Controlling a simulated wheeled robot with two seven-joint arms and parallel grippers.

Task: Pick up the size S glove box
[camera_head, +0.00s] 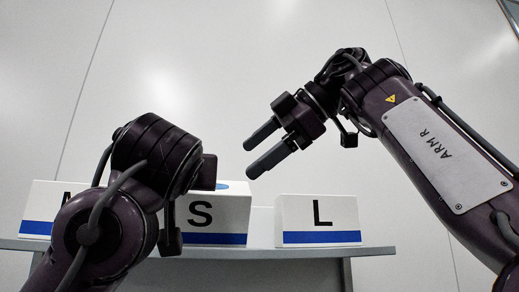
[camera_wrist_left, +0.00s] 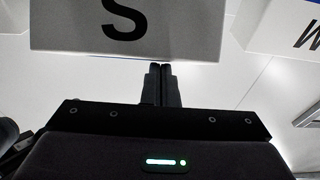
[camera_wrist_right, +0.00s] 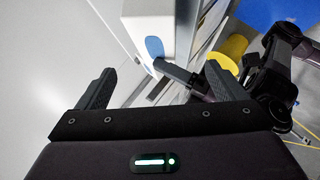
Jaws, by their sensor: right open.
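The size S glove box (camera_head: 228,210) is white with a blue band and a black S. It stands upright on a grey shelf, partly hidden by my left arm. In the left wrist view the box (camera_wrist_left: 190,35) fills the upper part, its S upside down. My left gripper (camera_wrist_left: 163,67) has its fingers together with nothing seen between them, at the box's edge; contact is unclear. My right gripper (camera_head: 250,160) is open and empty, above the boxes. The right wrist view shows a white box face with a blue oval (camera_wrist_right: 154,47) beyond its fingers.
The L box (camera_head: 319,222) stands to the right of the S box with a gap between. The M box (camera_head: 40,202) stands to the left, partly covered by my left arm. The grey shelf (camera_head: 375,251) is narrow. A yellow cylinder (camera_wrist_right: 225,50) shows in the right wrist view.

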